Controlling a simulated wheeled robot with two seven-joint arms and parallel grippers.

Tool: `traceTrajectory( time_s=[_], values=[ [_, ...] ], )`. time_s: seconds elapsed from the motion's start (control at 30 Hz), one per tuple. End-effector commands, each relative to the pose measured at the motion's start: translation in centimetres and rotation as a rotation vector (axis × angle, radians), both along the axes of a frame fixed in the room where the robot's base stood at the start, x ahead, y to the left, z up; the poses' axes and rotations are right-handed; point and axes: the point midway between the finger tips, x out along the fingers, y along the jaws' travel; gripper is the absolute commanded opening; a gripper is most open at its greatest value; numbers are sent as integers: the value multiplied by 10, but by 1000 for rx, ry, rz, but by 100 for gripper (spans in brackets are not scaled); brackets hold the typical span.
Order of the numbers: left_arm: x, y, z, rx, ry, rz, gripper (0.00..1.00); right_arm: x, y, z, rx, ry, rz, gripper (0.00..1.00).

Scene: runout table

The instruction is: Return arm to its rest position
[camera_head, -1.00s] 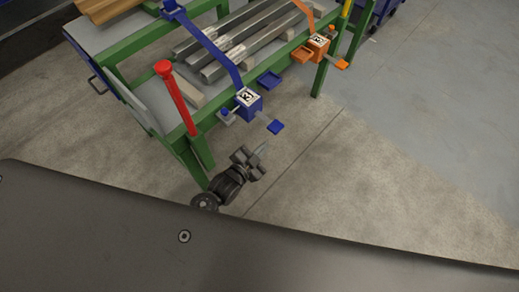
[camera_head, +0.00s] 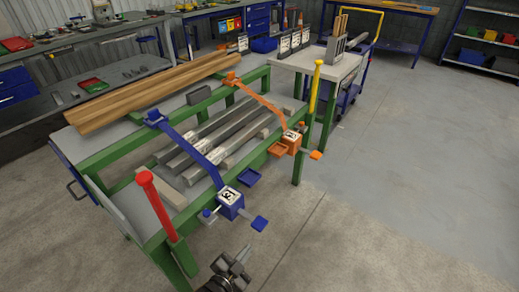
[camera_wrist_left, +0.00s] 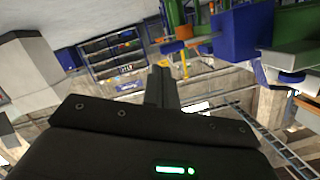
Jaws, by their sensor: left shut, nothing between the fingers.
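My left gripper (camera_head: 236,264) shows at the bottom edge of the head view, in front of the green-framed runout table (camera_head: 110,162). It is shut and empty, over the concrete floor and apart from the table. In the left wrist view its closed fingers (camera_wrist_left: 161,88) point away from the dark wrist housing. Most of my left arm is hidden below the head view. My right gripper shows in neither view.
The table has a blue clamp block (camera_head: 230,204), an orange clamp block (camera_head: 290,142), a red post (camera_head: 156,205) and a yellow post (camera_head: 314,88). Grey metal bars (camera_head: 205,141) and wooden planks (camera_head: 150,93) lie on it. The floor at right (camera_head: 420,190) is clear.

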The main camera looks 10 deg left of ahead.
Motion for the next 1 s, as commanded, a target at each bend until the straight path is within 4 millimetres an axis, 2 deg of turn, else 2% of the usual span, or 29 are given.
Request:
traceTrajectory(
  time_s=[0.17,0.27,0.37,0.43,0.5,0.57,0.6,0.67,0.7,0.8,0.9,1.0],
  values=[
    [-1,0,-6,-44,39,10,0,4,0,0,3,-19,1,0],
    [-9,10,-49,-52,151,34,0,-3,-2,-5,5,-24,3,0],
    [-27,34,-110,-43,311,92,0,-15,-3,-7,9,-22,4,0],
    [-50,57,-156,-32,441,148,0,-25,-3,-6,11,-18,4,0],
    [-79,81,-198,-20,571,210,0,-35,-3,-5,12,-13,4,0],
    [-110,103,-230,-8,680,266,0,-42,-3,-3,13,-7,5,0],
    [-133,117,-249,-1,751,305,0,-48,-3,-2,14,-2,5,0],
    [-170,137,-273,11,855,362,0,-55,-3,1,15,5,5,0],
    [-196,150,-285,19,921,399,0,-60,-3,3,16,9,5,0],
    [-258,175,-307,40,1063,483,0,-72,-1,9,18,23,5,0],
    [-312,192,-316,61,1174,540,0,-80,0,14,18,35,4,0],
    [-350,202,-317,78,1246,575,0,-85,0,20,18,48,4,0]
  ],
)
